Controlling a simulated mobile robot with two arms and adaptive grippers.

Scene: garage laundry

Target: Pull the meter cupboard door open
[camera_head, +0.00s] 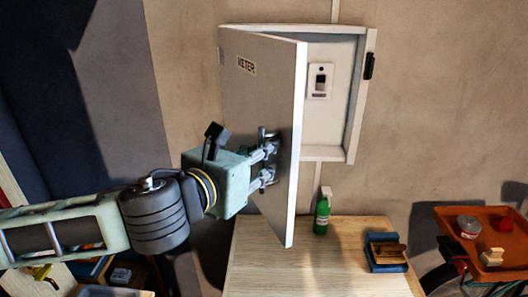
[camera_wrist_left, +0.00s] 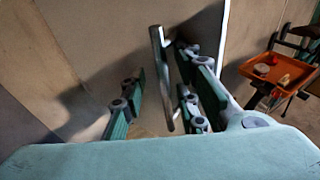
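The meter cupboard (camera_head: 357,95) hangs on the wall, a pale box with a small meter (camera_head: 319,81) inside. Its grey door (camera_head: 262,95), labelled METER, is swung well out on its left side, so the inside shows. The door's metal bar handle (camera_wrist_left: 161,78) stands between the fingers of my left gripper (camera_wrist_left: 160,100) in the left wrist view. Those fingers are apart, with the handle nearer the right one and a clear gap to the left one. In the head view my left gripper (camera_head: 270,164) is at the door's front face. My right gripper is not in view.
A wooden worktop (camera_head: 320,270) lies below, with a green spray bottle (camera_head: 322,212) and a brush on a blue block (camera_head: 387,252). An orange tray (camera_head: 480,225) with small items stands at the right. A dark latch (camera_head: 369,66) sits on the cupboard's right edge.

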